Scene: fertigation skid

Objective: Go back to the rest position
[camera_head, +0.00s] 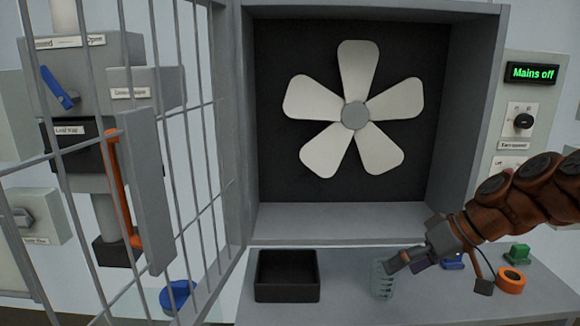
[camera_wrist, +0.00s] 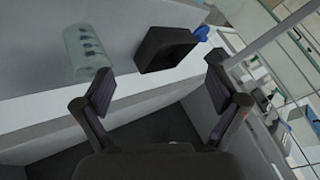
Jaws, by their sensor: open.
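My gripper (camera_head: 402,262) is at the right of the head view, above the grey bench and in front of the fan housing. In the wrist view my gripper (camera_wrist: 158,72) has its two fingers wide apart with nothing between them. A clear cup with dark markings (camera_head: 381,281) stands on the bench, overlapped by the gripper's tip in the head view. In the wrist view the cup (camera_wrist: 84,52) lies beyond the left finger, and the space between the fingers is empty.
A black open tray (camera_head: 287,297) sits left of the cup. A barred door (camera_head: 150,190) stands open at left. A white fan (camera_head: 354,115) fills the housing. An orange ring (camera_head: 511,280), a green part (camera_head: 517,254) and a blue part (camera_head: 453,262) lie right.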

